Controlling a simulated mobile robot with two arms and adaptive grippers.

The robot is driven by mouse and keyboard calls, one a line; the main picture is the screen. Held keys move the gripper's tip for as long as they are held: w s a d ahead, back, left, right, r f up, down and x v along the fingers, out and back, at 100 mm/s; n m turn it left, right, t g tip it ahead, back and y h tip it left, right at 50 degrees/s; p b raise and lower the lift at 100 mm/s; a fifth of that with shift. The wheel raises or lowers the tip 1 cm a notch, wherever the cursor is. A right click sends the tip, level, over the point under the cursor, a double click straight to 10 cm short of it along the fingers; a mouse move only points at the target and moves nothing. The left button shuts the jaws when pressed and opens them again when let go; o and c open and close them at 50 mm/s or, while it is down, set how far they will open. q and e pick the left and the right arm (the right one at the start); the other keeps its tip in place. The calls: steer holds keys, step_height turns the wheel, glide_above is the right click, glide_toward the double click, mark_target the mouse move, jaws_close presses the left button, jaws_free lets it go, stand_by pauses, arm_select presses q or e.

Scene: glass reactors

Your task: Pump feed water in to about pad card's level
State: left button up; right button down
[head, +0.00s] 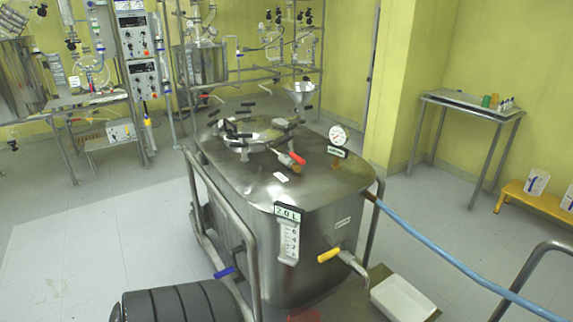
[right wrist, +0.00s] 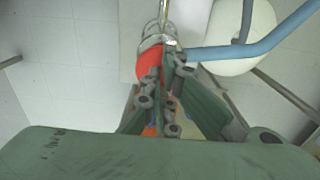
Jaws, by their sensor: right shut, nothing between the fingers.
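A steel tank (head: 272,180) stands in the middle of the head view. On its front is a white level gauge strip (head: 289,243) with a card (head: 288,213) above it that seems to read 20 L. The liquid level cannot be made out. A blue hose (head: 450,257) runs from the tank's right side to the lower right. My right gripper (right wrist: 172,80) is shut and empty in the right wrist view. Its fingers overlap a round red part (right wrist: 149,62) beside a shiny metal fitting; contact cannot be told. My left gripper is in neither view.
A red-handled valve (head: 289,157) and a round gauge (head: 338,135) are on the tank's lid. A yellow-handled tap (head: 329,255) points toward a white tray (head: 403,299). Metal rails flank the tank. A side table (head: 473,102) stands right. Open floor lies left.

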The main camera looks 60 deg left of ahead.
step_height(320, 180, up, 9)
steer(key=p, duration=0.6)
step_height(320, 180, up, 6)
steer(key=p, duration=0.4)
stand_by(0.5)
